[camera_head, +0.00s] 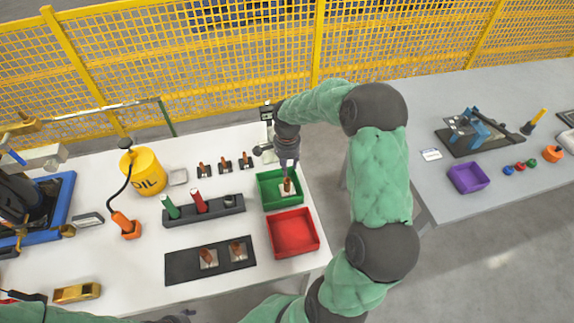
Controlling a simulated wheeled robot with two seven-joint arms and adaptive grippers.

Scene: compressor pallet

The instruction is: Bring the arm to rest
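My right arm reaches over the white table from the right side. Its gripper (288,166) points down over the green bin (269,201). A small copper-coloured part on a pale square base (287,187) stands in that bin, just below the fingertips. The fingers are too small to tell whether they are open, or whether they touch the part. My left arm shows only as a green sleeve at the bottom left edge; its gripper cannot be made out clearly.
A red bin (293,234) sits in front of the green one and looks empty. A black tray (183,265) holds two copper parts. A dark holder (204,211) and a yellow oil can (144,172) stand further left. A grey table (440,190) with a purple bin (468,178) is right.

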